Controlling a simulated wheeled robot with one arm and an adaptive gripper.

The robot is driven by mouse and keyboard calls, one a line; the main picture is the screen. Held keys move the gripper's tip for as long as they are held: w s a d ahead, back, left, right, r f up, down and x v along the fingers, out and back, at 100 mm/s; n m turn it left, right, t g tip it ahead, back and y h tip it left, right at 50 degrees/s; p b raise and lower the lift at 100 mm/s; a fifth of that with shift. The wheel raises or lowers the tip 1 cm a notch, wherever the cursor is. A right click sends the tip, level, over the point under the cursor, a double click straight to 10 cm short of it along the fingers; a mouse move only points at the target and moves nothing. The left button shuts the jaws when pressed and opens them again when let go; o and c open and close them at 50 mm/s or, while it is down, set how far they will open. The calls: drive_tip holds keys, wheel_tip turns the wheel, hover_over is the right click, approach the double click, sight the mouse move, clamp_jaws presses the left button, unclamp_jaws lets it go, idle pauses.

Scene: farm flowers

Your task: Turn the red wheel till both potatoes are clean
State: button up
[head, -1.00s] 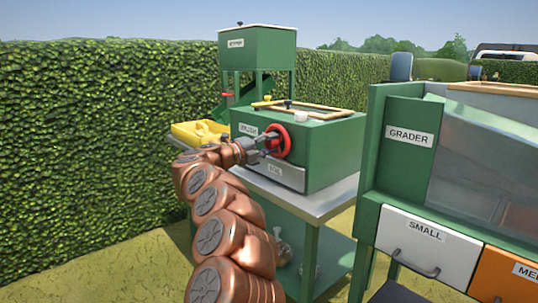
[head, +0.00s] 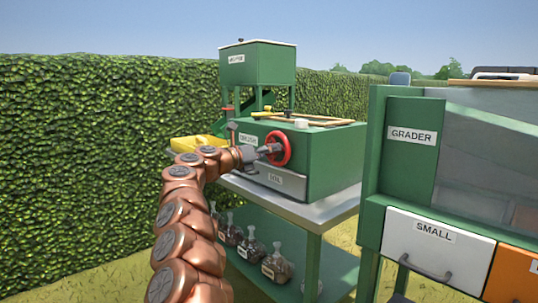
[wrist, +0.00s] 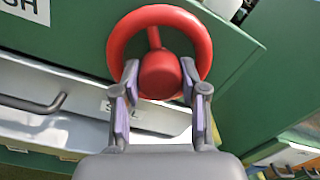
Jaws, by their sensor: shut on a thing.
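The red wheel (head: 288,151) is on the front of a green box (head: 330,160) on the metal-topped stand. In the wrist view the wheel (wrist: 118,40) shows as a thick ring with a round red hub and one spoke pointing up. My gripper (wrist: 159,76) has one finger on each side of the hub, inside the ring, and is shut on it. In the head view my gripper (head: 268,149) reaches the wheel from the left. I see no potatoes; the inside of the green box is hidden.
A grey drawer front (head: 288,182) sits below the wheel. A yellow tray (head: 195,143) is left of the box, and a green hopper (head: 258,65) stands behind. Several glass bottles (head: 277,265) are on the lower shelf. The grader (head: 420,165) stands close on the right.

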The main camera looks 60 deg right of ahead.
drive_tip(key=shift+f+m, duration=0.1)
drive_tip(key=shift+m, duration=0.5)
drive_tip(key=o, duration=1.1)
drive_tip(key=shift+o, duration=0.2)
drive_tip(key=v, duration=1.2)
